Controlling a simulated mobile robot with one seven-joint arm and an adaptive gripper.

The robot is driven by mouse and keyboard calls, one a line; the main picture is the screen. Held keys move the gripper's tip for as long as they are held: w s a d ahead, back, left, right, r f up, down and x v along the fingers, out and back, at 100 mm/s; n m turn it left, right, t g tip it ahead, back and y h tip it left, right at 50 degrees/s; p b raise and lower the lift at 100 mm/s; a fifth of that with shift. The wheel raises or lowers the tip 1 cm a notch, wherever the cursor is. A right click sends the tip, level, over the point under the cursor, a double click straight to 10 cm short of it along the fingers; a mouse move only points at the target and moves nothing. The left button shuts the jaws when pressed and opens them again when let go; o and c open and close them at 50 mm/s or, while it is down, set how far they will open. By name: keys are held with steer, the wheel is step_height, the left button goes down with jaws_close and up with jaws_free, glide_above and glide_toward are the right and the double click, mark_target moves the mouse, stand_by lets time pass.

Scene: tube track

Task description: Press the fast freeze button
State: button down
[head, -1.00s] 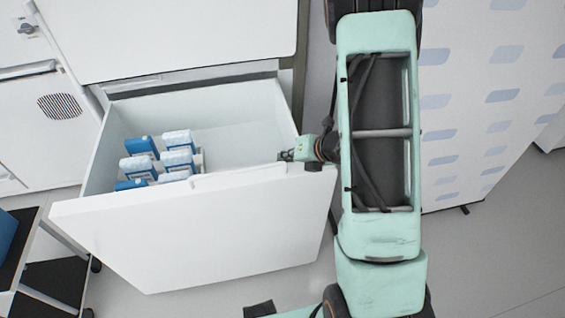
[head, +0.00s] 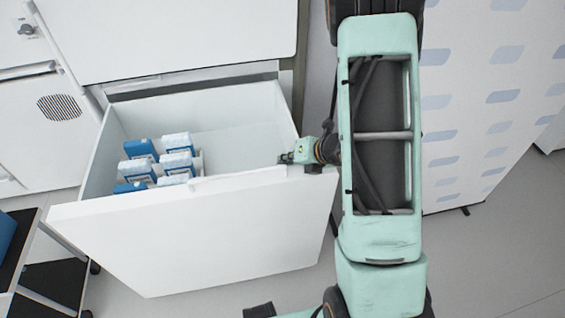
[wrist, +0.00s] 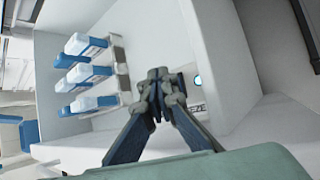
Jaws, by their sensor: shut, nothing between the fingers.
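The fast freeze button (wrist: 197,81) shows in the wrist view as a small round white disc with a blue-green edge on the inner wall of the open drawer. A label (wrist: 196,106) ending in "EZE" is just below it, partly hidden by my fingers. My gripper (wrist: 157,78) is shut and empty, with its tips in front of the wall, just left of the button. Whether the tips touch the wall cannot be told. In the head view my gripper (head: 285,158) is at the right end of the drawer, over its front edge; the button is not visible there.
The white drawer (head: 200,240) is pulled out, with several blue and white boxes (head: 178,142) at its left. They also show in the wrist view (wrist: 90,72). A dark-shelved cart (head: 55,280) stands at lower left. A patterned white panel (head: 470,100) is right of my arm.

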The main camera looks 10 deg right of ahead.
steer(key=shift+w+r+p, duration=0.1)
steer(key=shift+r+p, duration=0.5)
steer(key=shift+r, duration=0.35)
step_height(320, 180, up, 5)
steer(key=p, duration=0.4)
steer(key=shift+r, duration=0.1)
steer(key=shift+a, duration=0.1)
